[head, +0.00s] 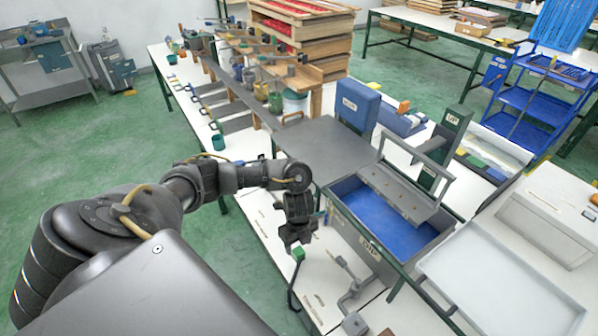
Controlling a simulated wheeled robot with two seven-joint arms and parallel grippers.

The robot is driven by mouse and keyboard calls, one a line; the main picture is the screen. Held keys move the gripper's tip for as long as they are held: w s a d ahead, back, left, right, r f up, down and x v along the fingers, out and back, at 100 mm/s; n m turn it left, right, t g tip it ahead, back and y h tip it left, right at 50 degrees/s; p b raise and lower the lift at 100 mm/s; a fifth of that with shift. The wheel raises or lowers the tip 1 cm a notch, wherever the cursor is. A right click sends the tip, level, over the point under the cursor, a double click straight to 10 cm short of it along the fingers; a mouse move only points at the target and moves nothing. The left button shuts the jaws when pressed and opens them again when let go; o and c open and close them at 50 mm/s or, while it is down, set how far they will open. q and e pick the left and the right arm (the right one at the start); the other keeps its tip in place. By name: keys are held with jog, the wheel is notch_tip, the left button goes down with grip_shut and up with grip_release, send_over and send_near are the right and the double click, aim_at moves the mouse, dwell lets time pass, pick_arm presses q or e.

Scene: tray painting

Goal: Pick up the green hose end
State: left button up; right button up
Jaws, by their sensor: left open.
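The green hose end (298,254) is a small bright green piece on top of a dark hose (292,290) at the white table's front edge. My left gripper (294,243) points down just above the green hose end, with its fingertips very close to it. The gripper is open. Whether the fingers touch or flank the green piece is too small to tell. My right gripper is not in view.
A blue-lined tank (385,222) with a grey hinged frame stands right of the gripper. A grey pipe fitting (352,290) is at the front, and a pale tray (490,285) lies at right. Jars and cups (262,90) line the table's far left.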

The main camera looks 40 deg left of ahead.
aim_at(299, 251)
pick_arm(q)
jog(key=shift+f, duration=0.65)
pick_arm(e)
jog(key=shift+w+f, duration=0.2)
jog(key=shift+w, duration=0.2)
pick_arm(q)
jog(key=shift+w+a+f+p, duration=0.1)
jog(key=shift+f+p, duration=0.25)
jog(key=shift+f, duration=2.25)
jog(key=c, duration=1)
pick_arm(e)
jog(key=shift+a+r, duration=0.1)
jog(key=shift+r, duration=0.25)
pick_arm(q)
jog(key=shift+r, duration=0.15)
